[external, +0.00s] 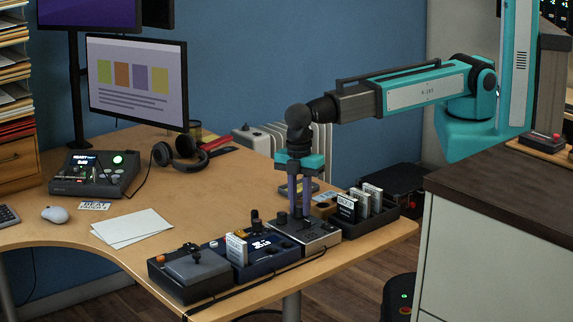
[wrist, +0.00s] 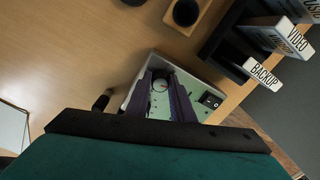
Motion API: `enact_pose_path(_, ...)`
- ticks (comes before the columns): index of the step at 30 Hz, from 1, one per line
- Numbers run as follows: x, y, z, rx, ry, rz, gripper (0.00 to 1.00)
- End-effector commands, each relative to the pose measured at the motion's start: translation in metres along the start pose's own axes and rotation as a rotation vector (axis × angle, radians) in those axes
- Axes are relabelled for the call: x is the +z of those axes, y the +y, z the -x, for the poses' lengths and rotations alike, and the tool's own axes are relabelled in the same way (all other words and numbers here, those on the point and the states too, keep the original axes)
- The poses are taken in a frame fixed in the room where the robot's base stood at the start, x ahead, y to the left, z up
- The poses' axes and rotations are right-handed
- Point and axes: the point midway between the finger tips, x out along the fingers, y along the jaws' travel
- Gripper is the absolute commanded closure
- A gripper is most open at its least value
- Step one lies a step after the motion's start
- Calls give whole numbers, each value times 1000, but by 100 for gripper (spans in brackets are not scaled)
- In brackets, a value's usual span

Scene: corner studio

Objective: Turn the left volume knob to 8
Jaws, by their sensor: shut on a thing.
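My gripper (external: 297,213) points straight down over a small silver box (external: 318,240) with knobs at the front edge of the desk. Its purple fingers are shut on a round knob (wrist: 160,84) on the box's pale green top, seen in the wrist view. The fingers hide part of this knob, and I cannot read its setting. Another dark knob (external: 283,218) stands beside the fingers in the external view. A black square part with a light mark (wrist: 211,99) sits at the right of the box's top in the wrist view.
A dark rack of labelled cases (external: 381,218) stands right beside the box. A blue unit (external: 262,250) and a black joystick box (external: 190,272) stand to its left. A wooden block with a dark cup (wrist: 186,12) is behind the box. Paper sheets (external: 132,228) lie farther left.

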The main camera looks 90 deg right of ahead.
Motion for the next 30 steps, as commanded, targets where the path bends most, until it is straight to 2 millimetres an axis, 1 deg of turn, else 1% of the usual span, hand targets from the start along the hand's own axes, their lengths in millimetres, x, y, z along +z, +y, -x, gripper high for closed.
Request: enact_pose_path(30, 0, -2, 0, 0, 21, -929, 100)
